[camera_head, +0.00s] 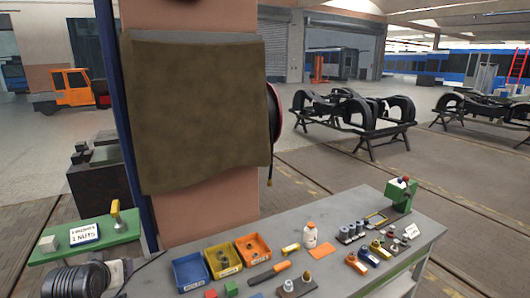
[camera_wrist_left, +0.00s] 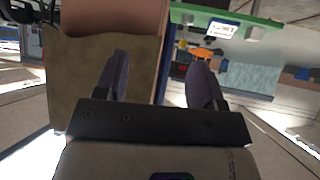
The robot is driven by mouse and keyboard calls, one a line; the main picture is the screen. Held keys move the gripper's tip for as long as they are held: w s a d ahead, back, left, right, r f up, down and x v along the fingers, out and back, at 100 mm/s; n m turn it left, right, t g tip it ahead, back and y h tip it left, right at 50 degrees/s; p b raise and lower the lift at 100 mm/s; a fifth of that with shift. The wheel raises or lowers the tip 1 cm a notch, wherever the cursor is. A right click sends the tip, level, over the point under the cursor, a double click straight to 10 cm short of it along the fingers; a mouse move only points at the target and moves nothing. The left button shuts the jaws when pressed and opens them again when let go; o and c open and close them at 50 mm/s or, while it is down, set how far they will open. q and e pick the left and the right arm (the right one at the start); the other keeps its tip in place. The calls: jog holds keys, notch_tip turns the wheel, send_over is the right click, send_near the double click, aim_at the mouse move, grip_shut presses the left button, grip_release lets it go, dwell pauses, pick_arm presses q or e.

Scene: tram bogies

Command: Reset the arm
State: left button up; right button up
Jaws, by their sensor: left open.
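My left gripper (camera_wrist_left: 161,80) shows in the left wrist view. Its two dark fingers stand wide apart with nothing between them. Behind the fingers are a brown cloth (camera_wrist_left: 75,85) and a pinkish pillar (camera_wrist_left: 115,18); the picture there is turned about upside down. In the head view the cloth (camera_head: 200,115) hangs on the pillar (camera_head: 210,215) at the centre left. I cannot make out either gripper in the head view.
A grey workbench (camera_head: 415,238) at lower right holds blue, yellow and orange bins (camera_head: 253,247) and several small parts. A green shelf (camera_head: 85,238) is at left. A black ribbed object (camera_head: 75,280) is at lower left. Bogie frames (camera_head: 355,112) stand behind on open floor.

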pick_arm(q)
jog(key=s+d+f+m+h+p, duration=0.1)
jog(key=s+d+f+m+p, duration=0.15)
jog(key=s+d, duration=0.5)
jog(key=s+d+f+m+h+p, duration=0.1)
jog(key=s+d+f+m+p, duration=0.2)
jog(key=s, duration=0.8)
jog(key=s+d+f+g+p, duration=0.1)
jog(key=s+f+g, duration=0.1)
jog(key=s+f, duration=0.2)
jog(key=s+d+f+g+p, duration=0.1)
jog(key=s+f, duration=0.4)
jog(key=s, duration=0.6)
jog(key=s+d+f+g+p, duration=0.2)
jog(key=s+f+g, duration=0.1)
jog(key=s, duration=0.4)
jog(key=shift+s+f+g+h, duration=0.3)
jog(key=shift+s+f+h, duration=0.1)
jog(key=shift+f, duration=0.35)
